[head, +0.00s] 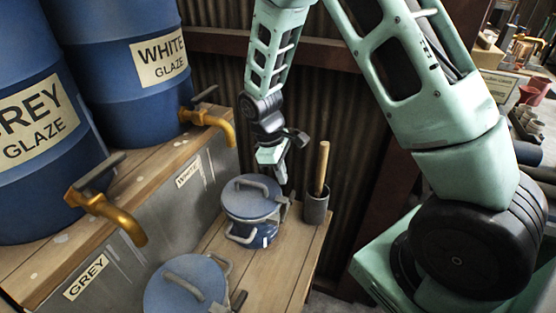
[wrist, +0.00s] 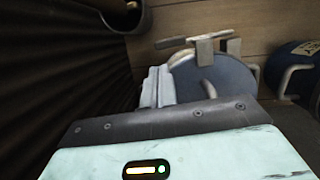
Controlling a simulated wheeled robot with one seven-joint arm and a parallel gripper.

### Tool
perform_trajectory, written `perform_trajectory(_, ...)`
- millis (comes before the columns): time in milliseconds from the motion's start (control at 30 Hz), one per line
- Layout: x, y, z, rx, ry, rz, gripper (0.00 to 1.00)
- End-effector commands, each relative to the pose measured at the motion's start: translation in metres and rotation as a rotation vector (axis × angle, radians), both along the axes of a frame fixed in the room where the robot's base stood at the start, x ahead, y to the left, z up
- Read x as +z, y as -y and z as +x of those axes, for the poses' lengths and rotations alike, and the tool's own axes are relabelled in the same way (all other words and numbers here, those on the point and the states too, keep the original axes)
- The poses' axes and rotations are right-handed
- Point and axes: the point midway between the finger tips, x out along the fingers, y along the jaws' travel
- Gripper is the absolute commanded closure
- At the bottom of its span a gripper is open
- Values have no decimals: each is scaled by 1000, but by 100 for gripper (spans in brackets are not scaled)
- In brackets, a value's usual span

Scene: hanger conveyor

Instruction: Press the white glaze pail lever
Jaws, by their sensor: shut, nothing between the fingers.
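The white glaze pail (head: 245,232) is a blue lidded pail with grey handles. It stands on the wooden bench below the white glaze tap, and its lid (wrist: 215,85) shows in the wrist view. A grey handle arches over the lid in the head view. A pale bar with a bracket (wrist: 203,50) crosses the pail's edge in the wrist view; I cannot tell surely whether it is the lever. My gripper (head: 281,177) is shut and empty, pointing down just above the pail's back right edge. Its fingers (wrist: 157,86) appear beside the lid; contact cannot be told.
A grey cup (head: 316,207) with an upright wooden handle stands close right of the pail. The grey glaze pail (head: 180,293) is in front. Blue drums with brass taps (head: 212,122) stand on the raised shelf at left. A corrugated wall (head: 218,70) is behind.

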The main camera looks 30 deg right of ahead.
Motion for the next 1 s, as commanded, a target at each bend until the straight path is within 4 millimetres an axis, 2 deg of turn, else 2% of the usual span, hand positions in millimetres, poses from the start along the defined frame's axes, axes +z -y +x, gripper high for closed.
perform_trajectory(100, -16, 3, -4, 0, -4, 0, 100)
perform_trajectory(233, -26, 4, -6, 0, -2, -1, 100)
perform_trajectory(667, -30, 6, -7, -15, 0, 0, 100)
perform_trajectory(900, -28, 29, -32, -335, -2, -1, 100)
perform_trajectory(1000, -29, 32, -37, -396, -1, -2, 100)
